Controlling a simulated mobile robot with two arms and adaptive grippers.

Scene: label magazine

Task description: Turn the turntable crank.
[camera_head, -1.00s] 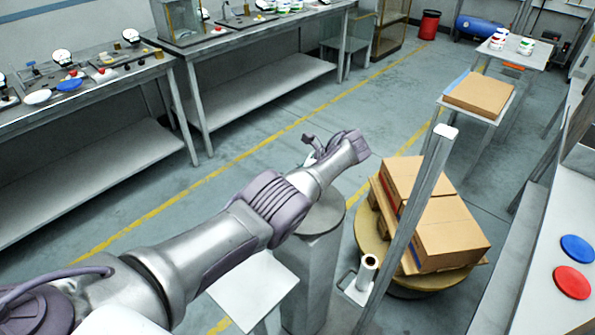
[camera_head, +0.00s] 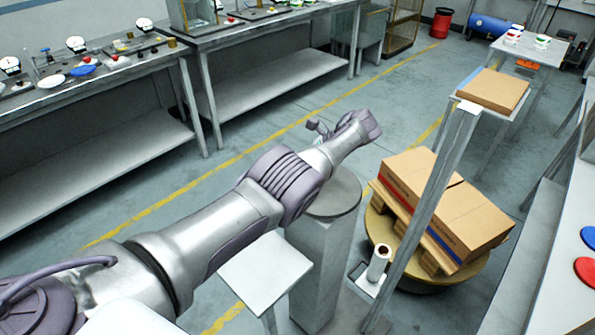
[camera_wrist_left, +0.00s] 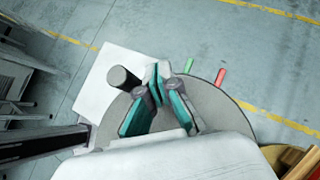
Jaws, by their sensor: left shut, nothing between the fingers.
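The crank stand is a grey pedestal with a round grey disc (camera_head: 335,196) on top, partly hidden by my left arm. In the left wrist view, the disc (camera_wrist_left: 215,105) lies under my left gripper (camera_wrist_left: 158,76), whose teal-padded fingers are shut with nothing between them. A dark upright cylinder (camera_wrist_left: 125,77), seemingly the crank's knob, stands close beside the fingers; I cannot tell whether they touch it. The round wooden turntable (camera_head: 400,283) stands right of the pedestal and bears a pallet (camera_head: 390,200) with cardboard boxes (camera_head: 465,222). My right gripper is not in view.
A grey post (camera_head: 425,215) stands before the turntable, with a white film roll (camera_head: 378,262) at its foot. A small white table (camera_head: 265,265) stands left of the pedestal. Long workbenches (camera_head: 90,75) line the left. The floor between is clear.

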